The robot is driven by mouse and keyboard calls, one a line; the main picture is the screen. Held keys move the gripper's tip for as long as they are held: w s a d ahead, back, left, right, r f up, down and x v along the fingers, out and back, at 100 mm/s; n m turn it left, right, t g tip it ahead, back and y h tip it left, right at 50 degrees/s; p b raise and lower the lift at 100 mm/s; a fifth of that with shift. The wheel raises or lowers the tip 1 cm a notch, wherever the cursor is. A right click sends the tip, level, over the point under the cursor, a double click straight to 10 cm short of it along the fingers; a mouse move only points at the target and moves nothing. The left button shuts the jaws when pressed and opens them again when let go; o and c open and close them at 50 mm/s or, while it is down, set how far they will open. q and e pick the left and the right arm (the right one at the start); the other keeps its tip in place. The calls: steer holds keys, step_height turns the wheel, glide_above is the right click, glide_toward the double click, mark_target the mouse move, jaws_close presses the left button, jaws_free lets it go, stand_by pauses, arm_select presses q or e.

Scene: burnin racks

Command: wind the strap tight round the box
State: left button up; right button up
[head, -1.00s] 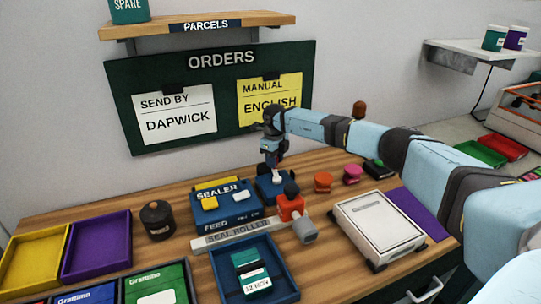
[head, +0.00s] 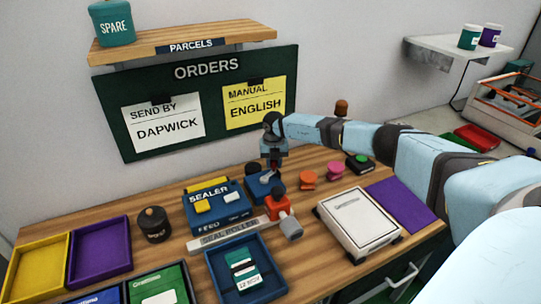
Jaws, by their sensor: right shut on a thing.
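My right gripper (head: 270,172) is above the small blue unit (head: 276,188), right of the sealer (head: 218,212). It is shut on a small pale handle on that unit, largely hidden by the fingers. My left gripper is not in view.
A white case (head: 358,222) is at right, with orange (head: 307,180) and pink (head: 335,170) spools behind. A dark pot (head: 153,224) and purple tray (head: 101,252) are at left.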

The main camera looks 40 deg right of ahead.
steer(key=shift+s+r+m+p, duration=0.2)
steer(key=shift+s+m+p, duration=0.1)
steer(key=shift+m+p, duration=0.35)
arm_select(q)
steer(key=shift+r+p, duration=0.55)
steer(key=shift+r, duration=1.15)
arm_select(e)
steer(key=shift+s+f+m, duration=0.15)
steer(key=shift+s+m, duration=0.25)
steer(key=shift+m, duration=0.45)
steer(key=o, duration=0.9)
arm_select(q)
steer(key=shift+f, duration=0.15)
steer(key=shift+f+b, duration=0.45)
steer(key=shift+b, duration=0.1)
arm_select(e)
step_height(320, 180, up, 14)
steer(key=shift+f, duration=0.1)
